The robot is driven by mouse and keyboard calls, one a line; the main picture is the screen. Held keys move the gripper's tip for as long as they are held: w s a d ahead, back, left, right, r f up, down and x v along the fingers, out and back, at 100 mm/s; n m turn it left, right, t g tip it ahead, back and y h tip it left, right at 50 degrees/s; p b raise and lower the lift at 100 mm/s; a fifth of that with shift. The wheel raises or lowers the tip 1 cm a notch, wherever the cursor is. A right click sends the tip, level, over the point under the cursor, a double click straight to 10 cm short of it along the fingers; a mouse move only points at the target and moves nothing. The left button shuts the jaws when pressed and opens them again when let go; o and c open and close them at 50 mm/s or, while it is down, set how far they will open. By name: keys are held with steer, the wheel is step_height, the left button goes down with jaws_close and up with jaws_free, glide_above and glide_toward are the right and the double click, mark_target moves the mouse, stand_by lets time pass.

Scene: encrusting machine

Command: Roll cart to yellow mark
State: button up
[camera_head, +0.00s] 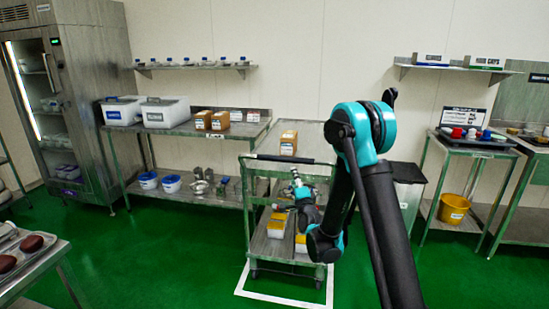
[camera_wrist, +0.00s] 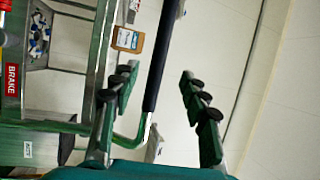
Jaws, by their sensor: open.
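The metal cart (camera_head: 262,240) stands in front of the back table, with a dark push handle (camera_head: 285,158) across its top. My gripper (camera_head: 296,180) is in front of the cart, partly hidden by my own wrist. In the wrist view my gripper (camera_wrist: 158,76) is open, and the dark handle bar (camera_wrist: 165,50) lies between its spread fingers in the picture. I see no clear contact with the bar. A red BRAKE label (camera_wrist: 12,80) shows at the left. No yellow floor mark is in view.
A white floor outline (camera_head: 285,300) surrounds the cart's base. Cartons (camera_head: 277,225) sit on its lower shelf and a box (camera_head: 288,142) on top. A grey bin (camera_head: 408,190) stands right of it.

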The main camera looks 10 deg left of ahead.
steer(key=x, duration=1.7)
steer(key=shift+a, duration=0.3)
steer(key=shift+w+r, duration=0.1)
steer(key=shift+w, duration=0.05)
jaws_close()
